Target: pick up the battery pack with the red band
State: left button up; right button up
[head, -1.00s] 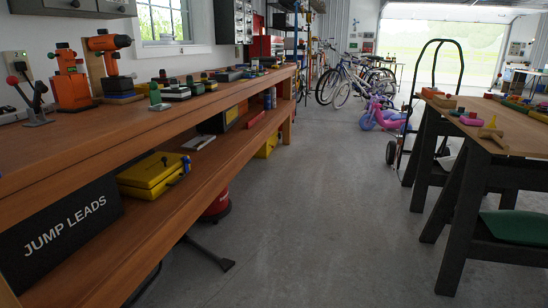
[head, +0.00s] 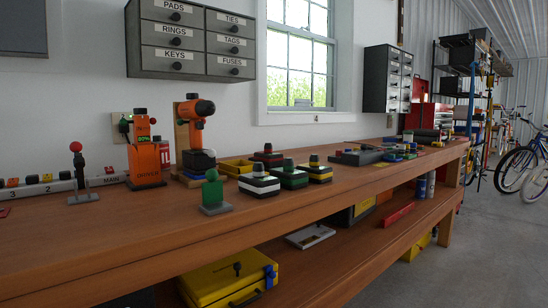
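Several dark battery packs with coloured bands stand grouped on the wooden workbench (head: 130,245). The one with the red band (head: 267,159) is at the back of the group, partly hidden by the packs in front. In front of it are a pack with a white band (head: 259,187) and one with a green band (head: 289,176). A pack with a yellow band (head: 316,171) is at the right. Neither of my grippers is in view.
An orange charger (head: 145,158), an orange drill (head: 196,125), a green piece on a grey base (head: 213,194) and a red-knobbed lever (head: 79,172) stand left of the packs. A yellow tray (head: 236,166) lies behind. The bench's front strip is clear.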

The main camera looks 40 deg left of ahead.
aim_at(268, 155)
jog(key=i+u, duration=0.45)
jog(key=i+l+u, duration=0.2)
jog(key=u, duration=0.2)
jog(key=i+l+u, duration=0.25)
jog(key=u, duration=0.2)
